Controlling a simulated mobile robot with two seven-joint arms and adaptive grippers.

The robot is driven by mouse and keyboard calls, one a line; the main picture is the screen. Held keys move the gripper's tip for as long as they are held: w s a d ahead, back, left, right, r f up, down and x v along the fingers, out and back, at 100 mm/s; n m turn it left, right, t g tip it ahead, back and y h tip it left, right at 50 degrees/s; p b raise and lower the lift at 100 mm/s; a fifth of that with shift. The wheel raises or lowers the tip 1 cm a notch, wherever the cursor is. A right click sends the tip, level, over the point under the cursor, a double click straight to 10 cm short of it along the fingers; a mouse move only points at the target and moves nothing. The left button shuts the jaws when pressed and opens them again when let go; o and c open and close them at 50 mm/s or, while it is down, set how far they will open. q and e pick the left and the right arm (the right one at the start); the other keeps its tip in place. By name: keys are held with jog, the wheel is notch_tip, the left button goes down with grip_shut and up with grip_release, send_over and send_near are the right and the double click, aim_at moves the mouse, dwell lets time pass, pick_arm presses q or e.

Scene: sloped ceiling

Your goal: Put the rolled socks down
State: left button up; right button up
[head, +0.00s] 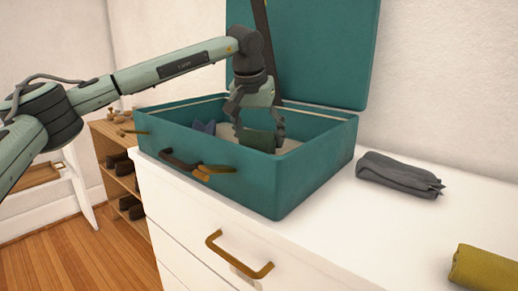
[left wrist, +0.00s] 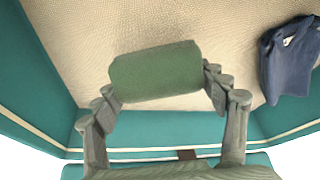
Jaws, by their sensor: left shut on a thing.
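The rolled socks are a dark green roll (head: 259,139), held between the fingers of my left gripper (head: 262,128) inside the open teal suitcase (head: 318,165). In the left wrist view the green roll (left wrist: 156,72) sits across the fingertips of my left gripper (left wrist: 160,78), with the suitcase's beige lining behind it. I cannot tell whether the roll touches the lining. My left gripper is shut on the roll. My right gripper is in neither view.
A folded blue cloth (left wrist: 290,58) lies in the suitcase beside the roll. The suitcase stands on a white dresser (head: 345,230), its lid (head: 325,50) raised. A grey rolled cloth (head: 399,175) and a mustard cloth (head: 483,268) lie on the dresser at right. A wooden shoe rack (head: 118,165) stands at left.

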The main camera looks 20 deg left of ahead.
aim_at(260, 149)
pick_arm(q)
notch_tip(260, 149, down, 3)
jog(key=shift+r, duration=0.2)
jog(key=shift+f, duration=0.3)
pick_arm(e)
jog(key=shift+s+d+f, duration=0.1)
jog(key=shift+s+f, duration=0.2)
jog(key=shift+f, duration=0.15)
pick_arm(q)
jog(key=shift+f, duration=0.15)
jog(key=o, duration=1.1)
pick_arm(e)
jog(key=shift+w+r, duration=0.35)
